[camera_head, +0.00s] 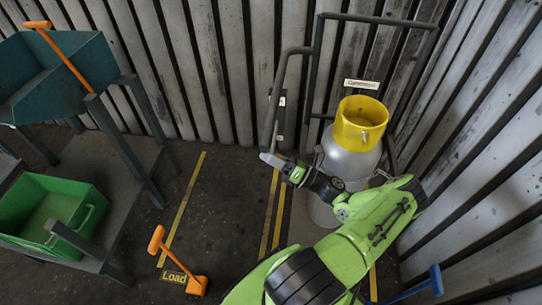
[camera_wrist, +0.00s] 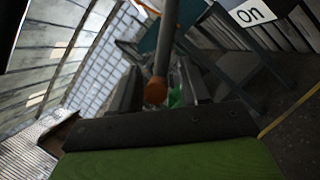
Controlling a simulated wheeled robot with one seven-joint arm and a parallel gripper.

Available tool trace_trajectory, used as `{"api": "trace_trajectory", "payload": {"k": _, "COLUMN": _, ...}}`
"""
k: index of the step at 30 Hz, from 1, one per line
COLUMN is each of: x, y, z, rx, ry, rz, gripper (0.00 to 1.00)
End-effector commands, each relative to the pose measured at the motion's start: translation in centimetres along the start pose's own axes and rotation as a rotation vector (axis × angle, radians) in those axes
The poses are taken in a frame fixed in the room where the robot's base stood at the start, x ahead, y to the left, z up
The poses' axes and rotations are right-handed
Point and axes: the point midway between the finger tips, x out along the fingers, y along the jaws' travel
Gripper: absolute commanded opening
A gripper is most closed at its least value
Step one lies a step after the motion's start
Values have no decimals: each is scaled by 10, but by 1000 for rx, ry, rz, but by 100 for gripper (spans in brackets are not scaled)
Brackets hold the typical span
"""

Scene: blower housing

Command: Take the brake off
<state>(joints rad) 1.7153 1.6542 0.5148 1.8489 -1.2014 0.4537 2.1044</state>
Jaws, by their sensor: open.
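No part is readably marked as a brake, so I cannot tell which one it is. My gripper (camera_head: 268,158) is open at the lower end of a dark bent bar (camera_head: 292,75) on the tall frame. In the wrist view my gripper (camera_wrist: 162,92) shows two dark jaws apart, with a rod (camera_wrist: 162,55) hanging down between them in the picture. The rod has an orange-brown end (camera_wrist: 155,93); contact with the jaws cannot be told. A white sign reading "on" (camera_wrist: 254,12) is at upper right there.
A grey cylinder with a yellow collar (camera_head: 360,122) stands behind my arm by the wall. An orange lever (camera_head: 157,240) stands near a "Load" sign (camera_head: 172,277). A teal hopper (camera_head: 60,75) with an orange lever (camera_head: 62,52) and a green bin (camera_head: 55,205) are left.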

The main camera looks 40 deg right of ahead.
Motion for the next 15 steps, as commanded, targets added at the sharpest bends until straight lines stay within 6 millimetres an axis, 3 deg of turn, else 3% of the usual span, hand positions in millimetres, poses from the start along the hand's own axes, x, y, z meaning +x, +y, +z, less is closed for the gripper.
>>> {"api": "trace_trajectory", "payload": {"k": 1, "x": 0, "y": 0, "z": 0, "rx": 0, "ry": 0, "rz": 0, "gripper": 44}}
{"api": "trace_trajectory", "payload": {"k": 10, "x": 0, "y": 0, "z": 0, "rx": 0, "ry": 0, "rz": 0, "gripper": 0}}
{"api": "trace_trajectory", "payload": {"k": 15, "x": -1, "y": 0, "z": 0, "rx": 0, "ry": 0, "rz": 0, "gripper": 0}}
